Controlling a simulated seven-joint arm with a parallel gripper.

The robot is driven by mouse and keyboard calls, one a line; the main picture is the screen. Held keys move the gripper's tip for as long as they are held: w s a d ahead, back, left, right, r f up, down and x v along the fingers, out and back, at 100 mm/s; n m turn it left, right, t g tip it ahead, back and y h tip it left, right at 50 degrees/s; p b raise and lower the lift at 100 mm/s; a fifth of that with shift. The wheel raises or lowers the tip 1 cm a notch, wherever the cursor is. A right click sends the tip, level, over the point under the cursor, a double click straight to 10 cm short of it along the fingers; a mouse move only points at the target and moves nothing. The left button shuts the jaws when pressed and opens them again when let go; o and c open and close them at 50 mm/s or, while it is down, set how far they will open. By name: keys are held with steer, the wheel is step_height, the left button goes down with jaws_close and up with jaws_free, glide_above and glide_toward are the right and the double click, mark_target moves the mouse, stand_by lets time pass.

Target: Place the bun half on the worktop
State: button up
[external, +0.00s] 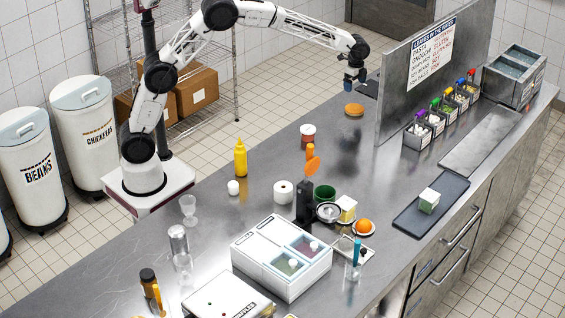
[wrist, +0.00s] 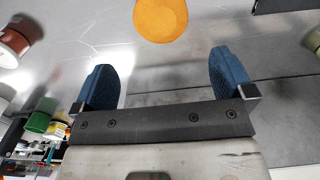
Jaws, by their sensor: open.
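The bun half (external: 354,109) is a round orange-brown disc lying on the steel worktop (external: 270,150), near its far end. In the wrist view the bun half (wrist: 161,18) shows at the top edge, partly cut off, beyond the fingertips. My gripper (external: 348,88) is above the worktop, just up and left of the bun half in the external view. Its two blue fingers (wrist: 165,75) are spread wide with nothing between them. The gripper and the bun half are apart.
An upright steel partition (external: 400,100) stands right of the bun half. A red-and-white tub (external: 308,134) and a yellow bottle (external: 240,158) stand to the left. Several small bins with coloured tops (external: 440,112) line the partition's other side. Worktop around the bun half is clear.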

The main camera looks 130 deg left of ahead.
steer(key=w+d+r, duration=0.2)
steer(key=d+r, duration=0.2)
steer(key=d, duration=0.8)
steer(key=w+d+r, duration=0.3)
steer(key=d+r, duration=0.2)
steer(key=d, duration=0.7)
steer(key=w+d+r, duration=0.2)
steer(key=d+r, duration=0.2)
steer(key=d, duration=0.8)
steer(key=s+d+r+t, duration=0.1)
steer(key=s+d, duration=0.4)
steer(key=d, duration=0.6)
steer(key=s+d, duration=0.4)
steer(key=d, duration=0.7)
steer(key=s+d+r+t, duration=0.1)
steer(key=s+d, duration=0.4)
steer(key=d, duration=0.6)
steer(key=s+d+f, duration=0.3)
steer(key=s+d, duration=0.3)
steer(key=s, duration=0.2)
steer(key=s+d+f, duration=0.3)
steer(key=s+d, duration=0.3)
steer(key=s, duration=0.1)
steer(key=shift+s+d+t, duration=0.2)
steer(key=shift+s+t, duration=0.1)
steer(key=shift+s, duration=0.1)
